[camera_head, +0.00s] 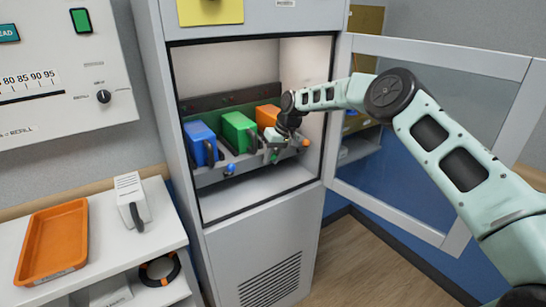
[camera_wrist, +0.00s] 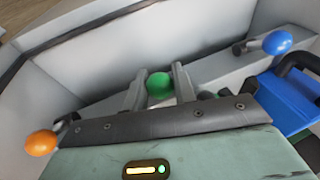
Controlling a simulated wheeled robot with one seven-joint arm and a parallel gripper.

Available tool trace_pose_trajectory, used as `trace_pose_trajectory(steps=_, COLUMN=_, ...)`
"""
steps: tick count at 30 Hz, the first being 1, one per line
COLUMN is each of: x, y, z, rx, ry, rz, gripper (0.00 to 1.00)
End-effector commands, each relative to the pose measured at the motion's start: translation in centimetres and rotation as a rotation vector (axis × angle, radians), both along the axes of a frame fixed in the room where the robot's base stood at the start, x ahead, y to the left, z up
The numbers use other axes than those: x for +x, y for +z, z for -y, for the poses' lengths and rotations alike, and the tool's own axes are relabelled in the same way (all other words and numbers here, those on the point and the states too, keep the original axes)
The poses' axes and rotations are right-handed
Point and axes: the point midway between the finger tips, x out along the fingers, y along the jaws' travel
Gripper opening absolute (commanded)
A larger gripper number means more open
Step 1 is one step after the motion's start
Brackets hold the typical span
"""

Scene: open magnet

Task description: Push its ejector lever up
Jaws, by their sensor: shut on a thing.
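Inside the open cabinet, a blue module (camera_head: 200,142), a green module (camera_head: 238,130) and an orange module (camera_head: 267,116) sit side by side in a rack. Ejector levers with ball knobs stick out below them: a blue knob (camera_head: 230,169), an orange knob (camera_head: 306,143) and a green knob (camera_wrist: 159,86). My gripper (camera_head: 274,150) is at the front of the rack, by the green module. In the wrist view my gripper's fingers (camera_wrist: 160,84) are on either side of the green knob and closed on it. My arm and gripper partly hide the orange module and the green lever.
The cabinet's glazed door (camera_head: 440,130) stands open at right, behind my arm. At left, a white side table holds an orange tray (camera_head: 50,242) and a white module with a dark handle (camera_head: 133,200). A control panel (camera_head: 60,70) is on the wall above.

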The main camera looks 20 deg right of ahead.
Motion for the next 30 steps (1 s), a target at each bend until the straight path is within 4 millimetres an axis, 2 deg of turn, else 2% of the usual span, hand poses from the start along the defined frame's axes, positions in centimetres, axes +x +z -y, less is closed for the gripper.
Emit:
trace_pose_trajectory(steps=15, x=0.17, y=0.17, z=-0.14, rx=-0.002, ry=-0.001, rz=-0.008, gripper=0.04)
trace_pose_trajectory(steps=16, x=0.18, y=0.17, z=-0.15, rx=-0.002, ry=-0.001, rz=-0.008, gripper=0.32)
trace_pose_trajectory(steps=18, x=0.16, y=0.17, z=-0.14, rx=-0.002, ry=-0.001, rz=-0.008, gripper=0.47)
trace_pose_trajectory(steps=26, x=0.11, y=0.11, z=-0.06, rx=-0.004, ry=0.000, rz=-0.011, gripper=0.47)
trace_pose_trajectory(steps=30, x=0.06, y=0.85, z=0.25, rx=-0.005, ry=-0.001, rz=-0.009, gripper=0.47)
